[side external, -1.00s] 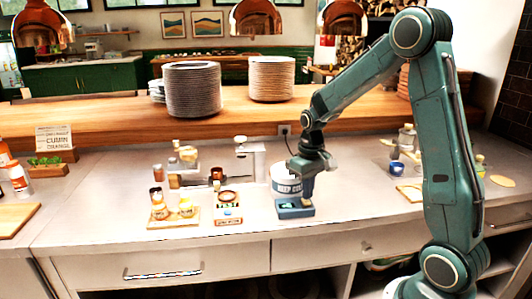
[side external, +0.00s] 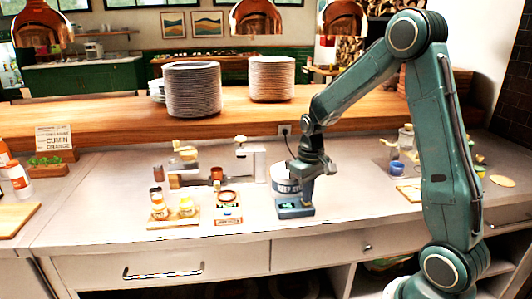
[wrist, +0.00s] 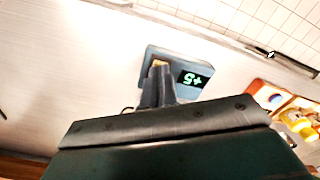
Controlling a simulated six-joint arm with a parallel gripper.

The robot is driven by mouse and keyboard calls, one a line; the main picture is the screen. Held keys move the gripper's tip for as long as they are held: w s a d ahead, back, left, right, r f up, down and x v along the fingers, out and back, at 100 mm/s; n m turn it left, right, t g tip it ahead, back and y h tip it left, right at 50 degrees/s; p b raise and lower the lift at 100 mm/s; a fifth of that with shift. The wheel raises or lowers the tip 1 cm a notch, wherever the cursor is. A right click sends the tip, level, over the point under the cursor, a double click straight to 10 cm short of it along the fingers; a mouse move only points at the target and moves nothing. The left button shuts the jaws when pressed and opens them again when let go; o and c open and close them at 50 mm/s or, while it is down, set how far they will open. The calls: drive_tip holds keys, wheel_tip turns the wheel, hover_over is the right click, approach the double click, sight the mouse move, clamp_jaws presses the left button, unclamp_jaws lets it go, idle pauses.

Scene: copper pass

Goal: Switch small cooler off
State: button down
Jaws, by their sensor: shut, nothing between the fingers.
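The small cooler has a blue-grey base box (side external: 294,209) on the counter, with a white and blue tub (side external: 285,180) labelled in capitals just behind it. In the wrist view the box (wrist: 208,64) shows a lit green display (wrist: 193,79) reading "+5", upside down. My gripper (side external: 307,201) is shut and empty, pointing down at the right part of the box. In the wrist view its fingertips (wrist: 158,68) overlap the box beside the display. I cannot tell whether they touch it. No switch is clearly visible; the fingers cover part of the box top.
Left of the cooler are a small tray with a red-rimmed bowl (side external: 228,198) and a board with yellow-labelled jars (side external: 185,207). A blue cup (side external: 396,168) stands to the right. Plate stacks (side external: 193,90) stand on the raised shelf behind. The front counter edge is clear.

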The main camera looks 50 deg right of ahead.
drive_tip(key=shift+f, duration=0.25)
idle(0.4)
drive_tip(key=shift+r, duration=3.5)
drive_tip(key=shift+a+r, duration=0.1)
drive_tip(key=s+a+r+n+t, duration=0.1)
drive_tip(key=s+a+r+t, duration=0.1)
drive_tip(key=s+a+r, duration=0.3)
drive_tip(key=s+a+r+n+t, duration=0.2)
drive_tip(key=s+a+r, duration=0.3)
drive_tip(key=s+a, duration=0.5)
drive_tip(key=shift+s+t, duration=0.8)
drive_tip(key=shift+s, duration=0.45)
